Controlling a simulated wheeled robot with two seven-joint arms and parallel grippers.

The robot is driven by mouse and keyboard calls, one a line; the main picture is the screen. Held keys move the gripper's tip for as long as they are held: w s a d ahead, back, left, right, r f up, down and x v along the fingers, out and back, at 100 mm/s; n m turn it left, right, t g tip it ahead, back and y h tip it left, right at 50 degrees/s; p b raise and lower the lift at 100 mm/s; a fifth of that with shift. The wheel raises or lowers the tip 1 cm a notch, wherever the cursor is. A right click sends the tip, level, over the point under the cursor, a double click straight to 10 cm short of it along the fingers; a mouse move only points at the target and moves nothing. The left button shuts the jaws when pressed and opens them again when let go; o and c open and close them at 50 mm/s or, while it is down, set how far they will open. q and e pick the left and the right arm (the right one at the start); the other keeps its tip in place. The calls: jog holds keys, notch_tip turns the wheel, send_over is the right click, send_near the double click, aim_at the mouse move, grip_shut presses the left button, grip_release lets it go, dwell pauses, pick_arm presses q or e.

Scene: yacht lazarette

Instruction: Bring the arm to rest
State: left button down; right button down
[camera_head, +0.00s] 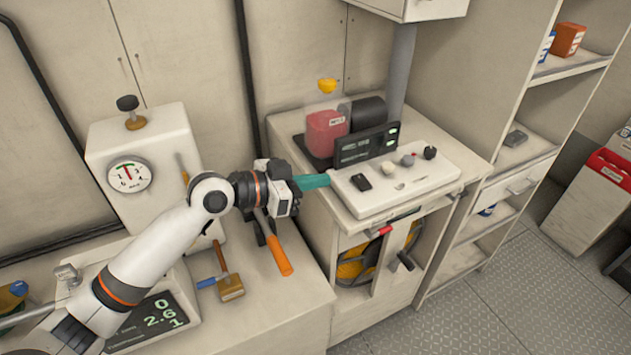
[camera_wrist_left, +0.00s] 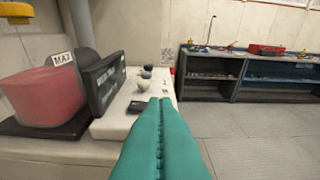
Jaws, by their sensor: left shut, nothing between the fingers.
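My left arm comes in from the left in the head view and reaches over the worktop. Its left gripper (camera_head: 314,182) has teal fingers pressed together with nothing between them. The fingertips are near the left end of a white control panel (camera_head: 400,183) with knobs and a dark display. In the left wrist view the shut teal fingers (camera_wrist_left: 164,108) point forward, with the panel (camera_wrist_left: 118,110) beside them on the left. I cannot tell whether the fingers touch the panel. My right gripper is not in view.
A pink block (camera_head: 325,131) sits behind the display under a yellow piece (camera_head: 327,86). An orange-handled tool (camera_head: 279,256) and a hammer (camera_head: 229,287) lie on the lower bench, near a gauge box (camera_head: 150,150).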

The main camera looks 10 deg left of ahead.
pick_arm(q)
jog(key=shift+w, duration=0.1)
jog(key=s+f+n+g+y, duration=0.25)
jog(key=s+f+y, duration=0.25)
jog(key=s+f, duration=0.8)
jog(key=s+a+f+n+g+y, duration=0.1)
jog(key=s+a+f+n+y, duration=0.25)
jog(key=s+a, duration=0.35)
jog(key=s+a+f+n+g+y, duration=0.25)
jog(key=s+a+f, duration=0.2)
jog(key=s, duration=0.45)
notch_tip(320, 180, down, 25)
jog(key=y, duration=0.1)
jog(key=s+a+f+g, duration=0.2)
jog(key=s+a+f, duration=0.1)
jog(key=s+f, duration=1.4)
jog(key=shift+s+f, duration=0.35)
jog(key=shift+f, duration=0.05)
jog(key=shift+a+m, duration=0.1)
jog(key=shift+m, duration=0.15)
